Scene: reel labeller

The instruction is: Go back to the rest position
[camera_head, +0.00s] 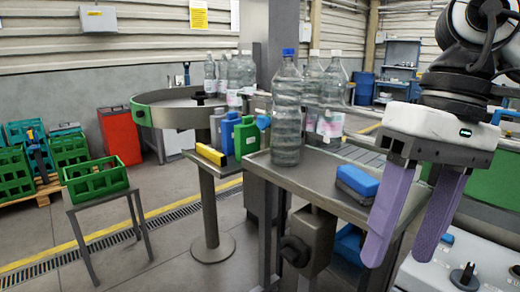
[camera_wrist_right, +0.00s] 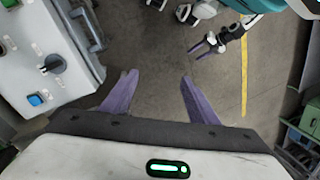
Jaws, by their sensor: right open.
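My right gripper (camera_head: 398,256) hangs at the right in the head view, in front of the metal table and beside the control panel. Its two purple fingers point down and stand apart, with nothing between them. In the right wrist view the same gripper (camera_wrist_right: 158,78) is open and empty above bare floor. A second gripper with purple fingers, my left one (camera_wrist_right: 200,48), shows small at the top of that view. Its fingers look spread and empty. It does not show in the head view.
A tall blue-capped bottle (camera_head: 287,110) stands on the metal table (camera_head: 300,178), with a blue block (camera_head: 357,180) near its right edge. A control panel (camera_head: 462,265) with a dark knob is close to my right gripper. A green crate (camera_head: 95,182) sits on a stand at left.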

